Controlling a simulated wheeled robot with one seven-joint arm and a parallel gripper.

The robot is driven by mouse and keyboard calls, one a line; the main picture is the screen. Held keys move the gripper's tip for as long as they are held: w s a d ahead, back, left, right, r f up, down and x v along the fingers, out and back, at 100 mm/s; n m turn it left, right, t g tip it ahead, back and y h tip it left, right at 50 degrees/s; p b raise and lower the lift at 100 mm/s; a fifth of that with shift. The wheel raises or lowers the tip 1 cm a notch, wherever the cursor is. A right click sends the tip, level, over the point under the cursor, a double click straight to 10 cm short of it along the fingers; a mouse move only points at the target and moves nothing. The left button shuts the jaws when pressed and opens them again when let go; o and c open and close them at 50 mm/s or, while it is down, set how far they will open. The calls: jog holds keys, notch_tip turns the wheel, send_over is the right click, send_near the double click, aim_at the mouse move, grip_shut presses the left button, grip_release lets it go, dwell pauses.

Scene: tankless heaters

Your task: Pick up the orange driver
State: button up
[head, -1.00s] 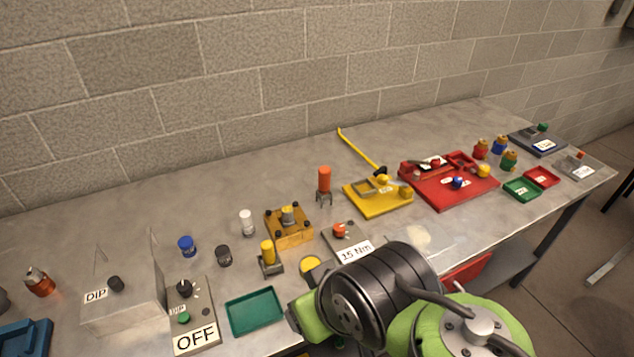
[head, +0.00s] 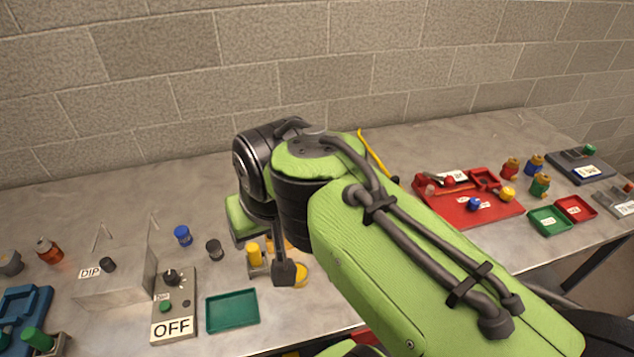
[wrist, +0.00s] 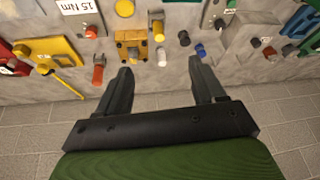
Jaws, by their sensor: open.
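The orange driver (wrist: 98,73) stands in a small dark holder on the bench. It shows left of my left finger in the wrist view and is hidden behind my arm in the head view. My gripper (wrist: 160,66) is open, with nothing held between its fingers. The fingers reach toward the bench, with the driver outside the gap between them. In the head view a dark finger of it shows below the wrist, near the yellow driver.
A yellow block fixture (wrist: 131,44) and a white-capped piece (wrist: 164,58) lie beyond the fingertips. A yellow driver (head: 254,256) stands in a holder. A yellow tray (wrist: 45,52) with a long yellow rod is beside the orange driver. A block wall (head: 150,80) backs the bench.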

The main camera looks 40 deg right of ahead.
jog(key=w+d+f+m+g+h+p, duration=0.1)
jog(key=w+d+m+g+p, duration=0.2)
jog(key=w+d, duration=0.65)
jog(key=w+d+f+m+p, duration=0.15)
jog(key=w+d+m, duration=0.4)
jog(key=d, duration=0.65)
jog(key=w+d+f+m+g+p, duration=0.1)
jog(key=w+d+f+m+p, duration=0.15)
jog(key=d+f, duration=0.55)
jog(key=f, duration=0.3)
jog(key=d+f, duration=0.1)
jog(key=f, duration=0.4)
jog(key=d+f, duration=0.1)
jog(key=f, duration=0.3)
jog(key=shift+d+f, duration=0.35)
jog(key=shift+d, duration=0.05)
jog(key=shift+r, duration=0.15)
jog(key=c, duration=1.1)
